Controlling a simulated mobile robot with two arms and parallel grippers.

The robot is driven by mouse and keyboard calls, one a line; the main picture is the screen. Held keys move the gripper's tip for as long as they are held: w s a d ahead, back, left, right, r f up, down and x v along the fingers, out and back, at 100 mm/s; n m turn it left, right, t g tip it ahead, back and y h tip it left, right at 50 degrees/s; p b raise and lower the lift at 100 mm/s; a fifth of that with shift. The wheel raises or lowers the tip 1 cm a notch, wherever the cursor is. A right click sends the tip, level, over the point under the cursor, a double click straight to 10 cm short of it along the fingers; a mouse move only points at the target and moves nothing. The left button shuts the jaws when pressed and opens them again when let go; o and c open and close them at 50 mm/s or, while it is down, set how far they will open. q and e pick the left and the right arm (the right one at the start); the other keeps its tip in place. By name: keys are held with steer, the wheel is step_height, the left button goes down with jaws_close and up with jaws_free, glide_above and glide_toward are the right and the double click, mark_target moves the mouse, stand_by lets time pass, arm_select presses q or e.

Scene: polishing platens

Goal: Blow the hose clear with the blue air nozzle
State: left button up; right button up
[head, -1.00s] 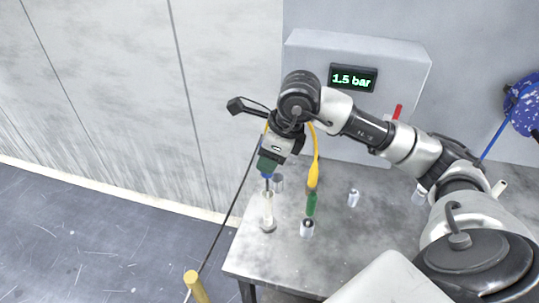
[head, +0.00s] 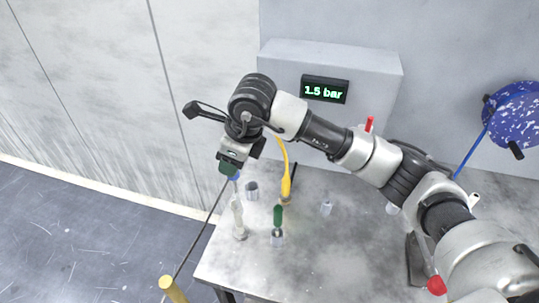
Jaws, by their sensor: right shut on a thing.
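My right gripper (head: 232,168) is shut on the blue air nozzle (head: 233,178), over the left part of the bench. Only a small blue part of the nozzle shows below the fingers. Just under it, a slim whitish upright piece (head: 238,215) stands on a small round base. Whether the nozzle tip touches this piece or stays just above it, I cannot tell. Which thing is the hose to be cleared is not clear. A yellow tool (head: 286,187) and a green tool (head: 277,215) stand upright nearby. My left gripper is not in view.
A grey box with a display (head: 324,90) reading 1.5 bar stands at the back. Small metal cups (head: 252,190) stand on the grey bench (head: 330,262). A blue speckled disc (head: 515,112) with a blue line is at right. A yellow post (head: 172,289) stands front left.

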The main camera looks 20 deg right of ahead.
steer(key=shift+d, duration=0.15)
steer(key=shift+d+f+p, duration=0.8)
steer(key=shift+d, duration=12.25)
arm_select(q)
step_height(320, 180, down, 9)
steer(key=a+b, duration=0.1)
steer(key=b, duration=0.9)
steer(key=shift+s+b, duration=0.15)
steer(key=shift+b, duration=0.25)
arm_select(e)
steer(key=shift+f, duration=8.25)
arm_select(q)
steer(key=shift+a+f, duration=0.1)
